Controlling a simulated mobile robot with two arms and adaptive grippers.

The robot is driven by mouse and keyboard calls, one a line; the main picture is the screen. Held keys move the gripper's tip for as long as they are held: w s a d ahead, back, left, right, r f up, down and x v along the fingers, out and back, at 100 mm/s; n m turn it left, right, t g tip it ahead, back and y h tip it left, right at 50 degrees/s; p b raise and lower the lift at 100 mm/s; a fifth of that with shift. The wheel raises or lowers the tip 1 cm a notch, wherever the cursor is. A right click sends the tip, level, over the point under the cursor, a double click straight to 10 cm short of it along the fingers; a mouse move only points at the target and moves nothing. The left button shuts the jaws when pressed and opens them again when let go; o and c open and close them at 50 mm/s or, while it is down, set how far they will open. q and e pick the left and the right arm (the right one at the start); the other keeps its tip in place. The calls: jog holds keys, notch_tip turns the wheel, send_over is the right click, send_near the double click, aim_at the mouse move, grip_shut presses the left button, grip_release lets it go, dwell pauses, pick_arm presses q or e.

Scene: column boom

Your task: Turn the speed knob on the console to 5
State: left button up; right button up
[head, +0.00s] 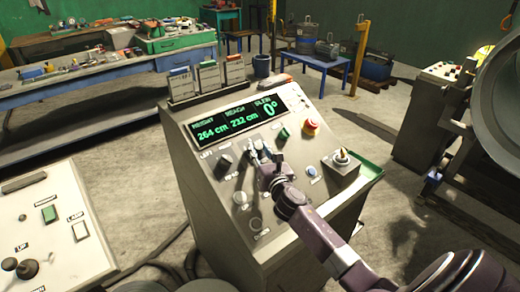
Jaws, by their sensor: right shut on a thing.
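The grey console (190,150) stands in the middle, its sloped panel facing me. My right gripper (260,150) reaches in from the lower right and is shut on a control in the upper middle of the panel, below the display. The fingers hide that control and its scale, so I cannot read its setting; it appears to be the speed knob. A black knob (223,165) sits just left of the gripper. The display (238,117) reads height 264 cm, reach 232 cm and slew 0°. My left gripper is not in view.
A red mushroom button (311,126), a green button (283,134) and a joystick box (341,166) stand right of the gripper. Smaller controls lie below it. Another console (55,240) stands at left. Blue workbenches (110,88) are behind, with bare floor between.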

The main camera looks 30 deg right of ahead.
jog(key=m+g+h, duration=0.2)
jog(key=m, duration=0.1)
jog(key=m+h, duration=0.2)
jog(key=shift+w+a+r+g+p, duration=0.2)
jog(key=shift+a+r+g+p, duration=0.05)
jog(key=shift+a+g+p, duration=0.15)
jog(key=m+g+h, duration=0.1)
jog(key=m, duration=0.1)
jog(key=m+g+h, duration=0.1)
jog(key=m+g, duration=0.1)
jog(key=shift+w+a+p, duration=0.15)
jog(key=shift+w+p, duration=0.05)
jog(key=shift+p, duration=0.2)
jog(key=m+g, duration=0.1)
jog(key=m+g+h, duration=0.1)
jog(key=m+g, duration=0.1)
jog(key=shift+w+r, duration=0.15)
jog(key=shift+w+m+g, duration=0.1)
jog(key=shift+m+g, duration=0.9)
jog(key=shift+w+m+g+b, duration=0.1)
jog(key=shift+m+g+b, duration=0.6)
jog(key=shift+m+g, duration=0.2)
jog(key=shift+w+m+g+b, duration=0.1)
jog(key=shift+m+g+b, duration=0.85)
jog(key=shift+b, duration=0.3)
jog(key=shift+r+m+g+y+b, duration=0.1)
jog(key=shift+m+g+y+b, duration=0.95)
jog(key=shift+b, duration=1.9)
jog(key=shift+g, duration=0.3)
